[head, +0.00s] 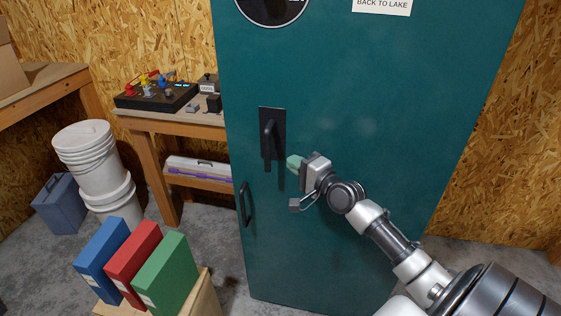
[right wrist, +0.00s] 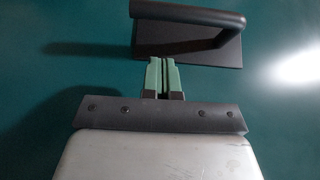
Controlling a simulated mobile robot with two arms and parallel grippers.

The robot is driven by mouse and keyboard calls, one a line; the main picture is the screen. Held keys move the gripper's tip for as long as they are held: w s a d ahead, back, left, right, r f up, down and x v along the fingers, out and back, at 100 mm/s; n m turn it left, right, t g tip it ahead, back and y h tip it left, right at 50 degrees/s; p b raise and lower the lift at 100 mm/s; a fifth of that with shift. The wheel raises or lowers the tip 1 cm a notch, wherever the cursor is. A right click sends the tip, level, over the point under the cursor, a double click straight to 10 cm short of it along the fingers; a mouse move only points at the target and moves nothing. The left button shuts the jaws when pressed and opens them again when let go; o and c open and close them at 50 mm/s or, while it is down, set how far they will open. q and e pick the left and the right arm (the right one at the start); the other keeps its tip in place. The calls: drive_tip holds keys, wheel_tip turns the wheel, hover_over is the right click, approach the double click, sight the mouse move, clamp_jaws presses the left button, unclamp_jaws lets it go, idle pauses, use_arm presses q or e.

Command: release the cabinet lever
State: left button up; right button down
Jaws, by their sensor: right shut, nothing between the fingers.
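A tall teal cabinet (head: 350,110) fills the middle of the head view. Its black lever (head: 269,140) hangs on a dark backplate at the left of the door, with the handle pointing down. My right gripper (head: 292,161) is just right of the lever, with its green fingers pointing at it. In the right wrist view the fingers (right wrist: 162,75) are together and empty. The lever (right wrist: 190,18) shows beyond their tips there, apart from them in the picture. My left gripper is not in view.
A second black handle (head: 245,204) is lower on the door. Blue, red and green binders (head: 137,264) stand on a wooden stand at front left. White buckets (head: 92,160) and a workbench (head: 165,122) with a control box are at left. Grey floor shows between them.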

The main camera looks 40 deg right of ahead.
drive_tip(key=w+a, duration=0.1)
drive_tip(key=w+a+p, duration=0.1)
drive_tip(key=a, duration=0.1)
drive_tip(key=shift+w, duration=0.15)
